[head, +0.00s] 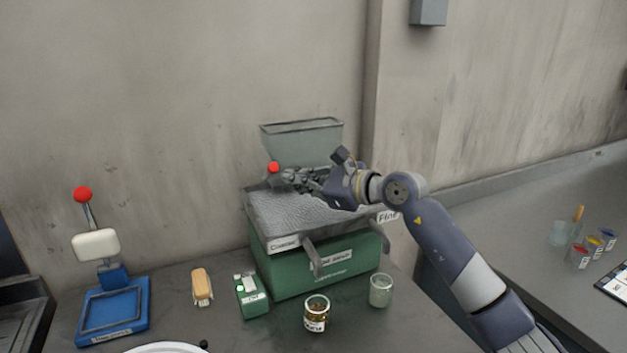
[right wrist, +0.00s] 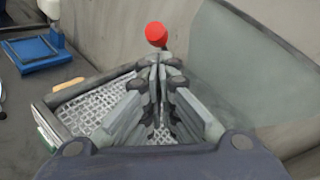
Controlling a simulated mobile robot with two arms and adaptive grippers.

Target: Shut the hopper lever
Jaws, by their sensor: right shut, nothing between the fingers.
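The hopper lever's red knob (head: 273,167) shows at the lower left of the grey hopper (head: 301,132) on the green mill (head: 325,268). My right gripper (head: 284,175) is over the mill's grey top, its fingers pointing left at the knob. In the right wrist view the gripper (right wrist: 158,62) is shut with nothing between its fingers. The red knob (right wrist: 156,34) shows just beyond the fingertips there; I cannot tell whether they touch. The lever's stem is mostly hidden behind the fingers. My left gripper is not in view.
A blue press (head: 115,310) with its own red knob (head: 83,194) stands at the left. The wall is close behind.

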